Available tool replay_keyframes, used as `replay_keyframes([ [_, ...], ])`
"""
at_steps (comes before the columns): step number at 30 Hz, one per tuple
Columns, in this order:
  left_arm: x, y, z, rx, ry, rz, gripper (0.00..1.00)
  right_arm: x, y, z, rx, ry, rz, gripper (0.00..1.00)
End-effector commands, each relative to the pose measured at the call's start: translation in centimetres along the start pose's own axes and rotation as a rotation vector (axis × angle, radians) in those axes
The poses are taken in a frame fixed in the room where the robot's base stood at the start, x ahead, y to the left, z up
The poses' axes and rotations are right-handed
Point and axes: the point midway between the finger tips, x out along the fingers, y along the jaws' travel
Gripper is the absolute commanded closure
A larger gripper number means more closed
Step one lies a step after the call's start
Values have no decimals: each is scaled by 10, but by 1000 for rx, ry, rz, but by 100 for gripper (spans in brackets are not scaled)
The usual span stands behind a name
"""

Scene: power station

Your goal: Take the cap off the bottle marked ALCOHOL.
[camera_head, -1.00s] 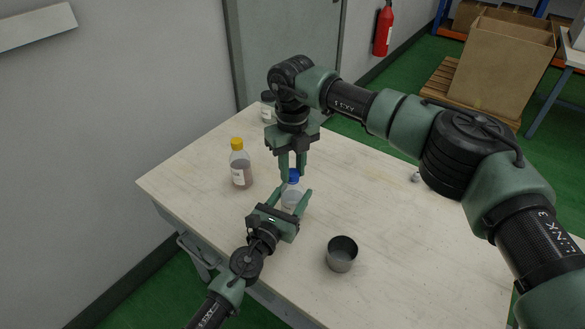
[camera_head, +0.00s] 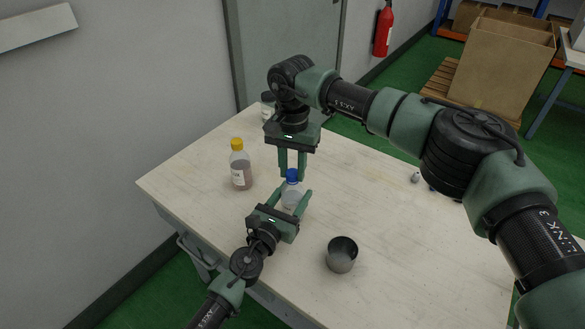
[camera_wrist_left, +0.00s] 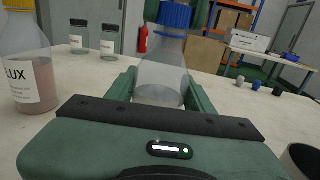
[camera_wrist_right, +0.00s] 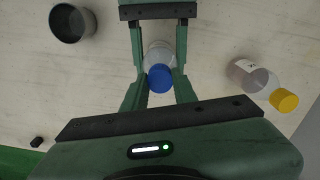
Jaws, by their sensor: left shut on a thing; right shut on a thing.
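A clear bottle (camera_head: 291,198) with a blue cap (camera_head: 292,175) stands upright on the table; no marking on it is readable. My left gripper (camera_head: 293,191) is shut around its body from the front. In the left wrist view the bottle (camera_wrist_left: 162,80) sits between the left fingers. My right gripper (camera_head: 292,178) points down from above, its fingers shut on the blue cap. The right wrist view shows the cap (camera_wrist_right: 159,78) between the right fingers, and the left wrist view shows the cap (camera_wrist_left: 175,15) at the top edge. The cap is on the bottle neck.
A yellow-capped bottle (camera_head: 240,170) stands to the left; its label partly reads "LUX" in the left wrist view (camera_wrist_left: 20,85). A metal cup (camera_head: 342,262) stands at the front right. Jars (camera_wrist_left: 78,38) are behind. Small objects (camera_head: 415,177) lie far right.

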Motion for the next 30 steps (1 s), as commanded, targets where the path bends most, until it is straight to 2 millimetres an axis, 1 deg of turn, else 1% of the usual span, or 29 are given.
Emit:
replay_keyframes([
  [1, 0, -1, 0, 1, 0, -3, 100, -1, 0, -2, -52, 5, -1, 100],
  [3, 0, -1, 0, 1, 0, -3, 100, -1, 0, -2, -97, 5, -1, 100],
  [22, 0, -1, 0, 0, 0, -2, 100, -2, 0, -2, -92, 5, -1, 100],
  [30, 0, -1, 0, 0, 0, -2, 100, -9, 0, -2, -91, 5, -1, 100],
])
